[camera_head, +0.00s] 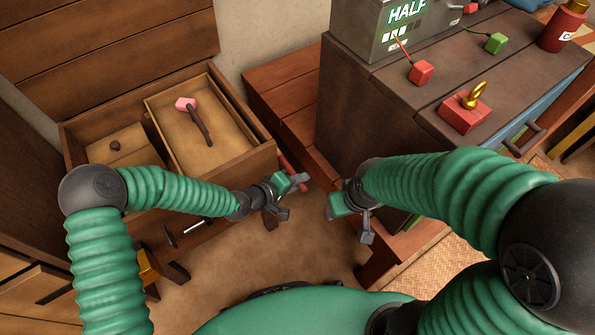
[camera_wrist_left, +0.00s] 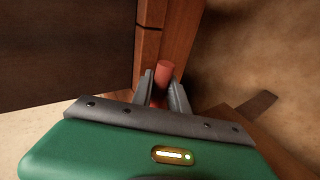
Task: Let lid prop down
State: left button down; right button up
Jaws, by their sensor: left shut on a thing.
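The wooden chest (camera_head: 75,137) stands at the left with its plank lid (camera_head: 110,45) raised at the back. A red rod (camera_head: 291,171), which looks like the lid prop, shows at the chest's right side. My left gripper (camera_head: 294,196) is at its lower end. In the left wrist view the round red end of the rod (camera_wrist_left: 164,70) sits between the two grey fingers (camera_wrist_left: 160,88), which are shut on it. Most of the rod is hidden. My right gripper (camera_head: 352,215) hangs apart to the right, near the dark cabinet; its finger gap is unclear.
Inside the chest is a tray (camera_head: 225,150) with a pink-headed tool (camera_head: 195,115). A dark cabinet (camera_head: 345,95) at the right carries a grey box (camera_head: 385,35), red and green blocks and a red bottle (camera_head: 562,25). A wooden bench (camera_head: 285,75) lies between. Floor is open in front.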

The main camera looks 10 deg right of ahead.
pick_arm(q)
jog(key=shift+w+a+r+n+g+h+p, duration=0.15)
jog(key=shift+r+n+g+p, duration=0.2)
jog(key=shift+r+p, duration=0.45)
jog(key=shift+s+d+r+n+g+h+p, duration=0.2)
jog(key=shift+r+g+p, duration=0.25)
jog(key=shift+r+p, duration=0.35)
pick_arm(e)
jog(key=shift+w+r, duration=0.1)
jog(key=shift+r, duration=2.25)
pick_arm(q)
jog(key=shift+f, duration=0.1)
jog(key=shift+w, duration=0.2)
jog(key=c, duration=1.6)
grip_release()
jog(key=shift+o, duration=0.2)
pick_arm(e)
jog(key=shift+a, duration=0.1)
jog(key=shift+r, duration=0.1)
